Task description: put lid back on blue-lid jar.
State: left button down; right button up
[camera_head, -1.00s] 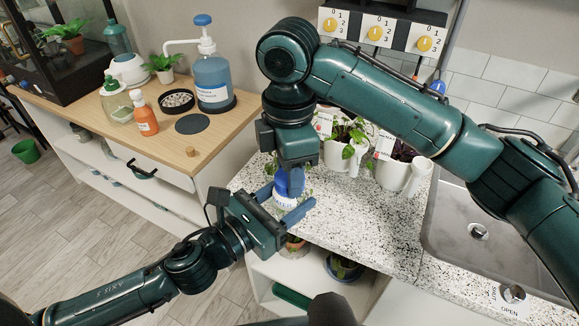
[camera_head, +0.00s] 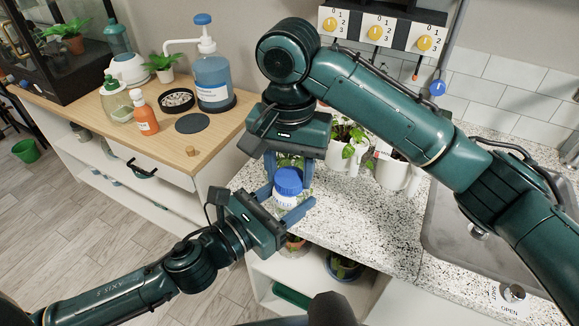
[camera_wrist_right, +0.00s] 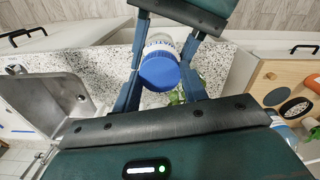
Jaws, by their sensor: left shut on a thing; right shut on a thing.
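The white jar (camera_head: 284,203) with its blue lid (camera_head: 288,180) is upright near the counter's front edge in the head view. My left gripper (camera_head: 285,205) comes from the lower left and is shut on the jar body. My right gripper (camera_head: 289,182) points down from above, with one finger on each side of the lid, shut on it. In the right wrist view the lid (camera_wrist_right: 160,72) lies between the fingers, with the lettered white jar (camera_wrist_right: 160,42) directly beyond it. The lid is on the jar's top; I cannot tell how tightly.
Potted plants (camera_head: 395,168) stand on the speckled counter (camera_head: 355,225) behind the jar, close to my right arm. A sink (camera_head: 475,225) is at the right. The wooden cabinet at the left holds a blue pump bottle (camera_head: 213,80) and an orange bottle (camera_head: 145,115).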

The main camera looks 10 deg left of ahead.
jog(key=o, duration=1.1)
jog(key=shift+r, duration=2.25)
jog(key=shift+c, duration=0.3)
jog(key=n, duration=0.2)
jog(key=r+n, duration=0.1)
jog(key=n, duration=0.3)
jog(key=r+n, duration=0.1)
jog(key=n, duration=0.1)
jog(key=shift+n, duration=0.3)
jog(key=n, duration=0.3)
jog(key=shift+r+n, duration=0.4)
jog(key=n, duration=0.3)
jog(key=shift+r, duration=0.35)
